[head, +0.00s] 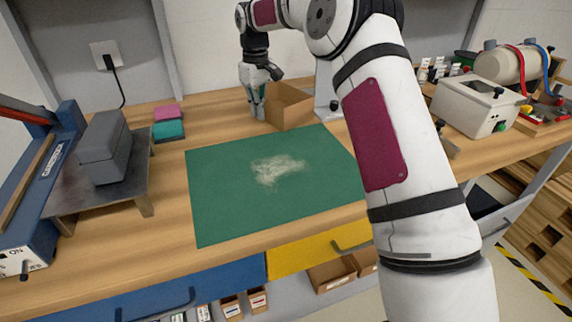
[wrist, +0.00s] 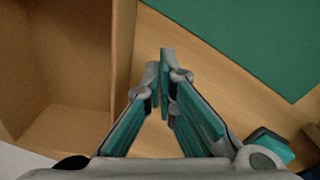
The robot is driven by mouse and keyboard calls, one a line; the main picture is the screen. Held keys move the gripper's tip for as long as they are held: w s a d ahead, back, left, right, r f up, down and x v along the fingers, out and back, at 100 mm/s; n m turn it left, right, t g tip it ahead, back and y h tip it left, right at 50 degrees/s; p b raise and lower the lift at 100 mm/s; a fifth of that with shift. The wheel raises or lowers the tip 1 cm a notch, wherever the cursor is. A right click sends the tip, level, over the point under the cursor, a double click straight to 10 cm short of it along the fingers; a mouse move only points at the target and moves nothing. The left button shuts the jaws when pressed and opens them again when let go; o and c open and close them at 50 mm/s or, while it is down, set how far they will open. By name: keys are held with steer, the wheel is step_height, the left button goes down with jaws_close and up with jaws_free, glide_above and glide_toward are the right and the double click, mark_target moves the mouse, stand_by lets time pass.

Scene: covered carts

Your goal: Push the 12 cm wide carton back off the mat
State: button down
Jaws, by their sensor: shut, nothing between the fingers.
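The carton (head: 290,108) is a brown open-topped box standing at the back edge of the green mat (head: 215,205). In the wrist view the carton (wrist: 65,60) fills the left side, with its open inside showing. A strip of bare wood shows between it and the mat (wrist: 275,35) there. At the carton's near corner, I cannot tell whether it touches the mat's edge. My gripper (head: 258,114) points down just left of the carton. In the wrist view my gripper's teal-padded fingertips (wrist: 163,62) meet, with nothing between them, over bare wood beside the carton.
A pale dusty patch (head: 278,170) lies on the mat. Pink and teal blocks (head: 168,122) sit at the back left. A grey block on a metal stand (head: 100,185) is at the left. A beige machine (head: 475,105) stands at the right. Bare wood lies left of my gripper.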

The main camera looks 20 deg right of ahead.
step_height(320, 180, up, 7)
steer(key=p, duration=0.2)
stand_by(0.5)
steer(key=shift+r, duration=0.1)
steer(key=s+a+r+m+t+h+p, duration=0.1)
steer(key=s+r+p, duration=0.1)
steer(key=s+r, duration=0.85)
steer(key=s+a+r+m+t+p, duration=0.1)
steer(key=s+r+p, duration=0.2)
steer(key=s+r, duration=0.75)
steer(key=s+d+f+m+t+p, duration=0.1)
steer(key=s+f+m+p, duration=0.1)
steer(key=s, duration=1.3)
steer(key=s+d+f+m+t+y+p, duration=0.1)
steer(key=s+f, duration=0.4)
steer(key=s, duration=1)
steer(key=shift+s+m+p, duration=0.35)
steer(key=shift+m+p, duration=0.15)
steer(key=shift+p, duration=0.05)
